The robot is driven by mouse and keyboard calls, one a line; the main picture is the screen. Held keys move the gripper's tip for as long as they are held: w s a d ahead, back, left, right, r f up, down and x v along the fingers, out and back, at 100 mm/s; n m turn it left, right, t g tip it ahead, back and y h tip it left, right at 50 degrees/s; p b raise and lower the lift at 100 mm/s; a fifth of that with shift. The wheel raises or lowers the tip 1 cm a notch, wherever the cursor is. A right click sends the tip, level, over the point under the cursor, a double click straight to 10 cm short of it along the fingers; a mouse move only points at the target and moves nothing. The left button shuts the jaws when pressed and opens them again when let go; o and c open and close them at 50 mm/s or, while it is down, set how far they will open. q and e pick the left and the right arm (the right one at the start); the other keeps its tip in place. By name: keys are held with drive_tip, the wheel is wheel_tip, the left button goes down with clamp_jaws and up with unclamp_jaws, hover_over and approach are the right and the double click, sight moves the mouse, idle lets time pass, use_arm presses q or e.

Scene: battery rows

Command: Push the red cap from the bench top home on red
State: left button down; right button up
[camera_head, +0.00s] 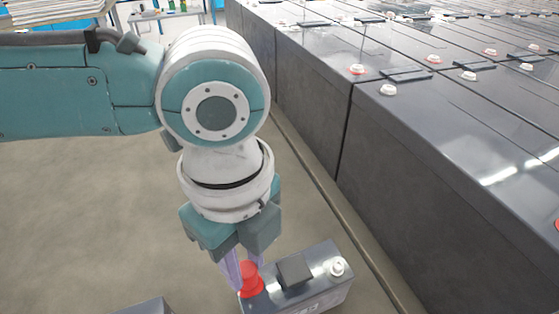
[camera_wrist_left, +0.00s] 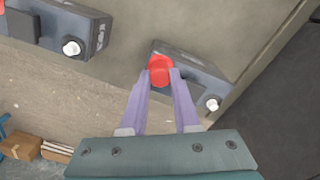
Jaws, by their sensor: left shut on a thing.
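The red cap (camera_head: 249,272) is between the fingertips of my left gripper (camera_head: 243,273), which is shut on it. It also shows in the left wrist view (camera_wrist_left: 160,70), between the two pale purple fingers (camera_wrist_left: 160,95). The cap is at the near-left end of a dark grey battery (camera_head: 318,290), over where its red post would be. A wider red part shows low at the cap, and I cannot tell cap from post or whether the cap sits fully down. The battery's white post (camera_head: 338,266) stands at the other end. My right gripper is not in view.
A second battery (camera_wrist_left: 50,25) lies at the upper left in the wrist view, with a white post (camera_wrist_left: 72,47). Rows of big dark battery cases (camera_head: 440,170) fill the right side of the head view. Boxes (camera_wrist_left: 22,147) show at the wrist view's lower left.

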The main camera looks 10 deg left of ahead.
use_arm(q)
drive_tip(key=shift+f, duration=0.4)
idle(0.4)
drive_tip(key=shift+c, duration=0.4)
unclamp_jaws()
drive_tip(key=shift+r, duration=0.15)
wheel_tip(320, 180, up, 7)
drive_tip(key=p, duration=0.7)
drive_tip(key=shift+p, duration=0.35)
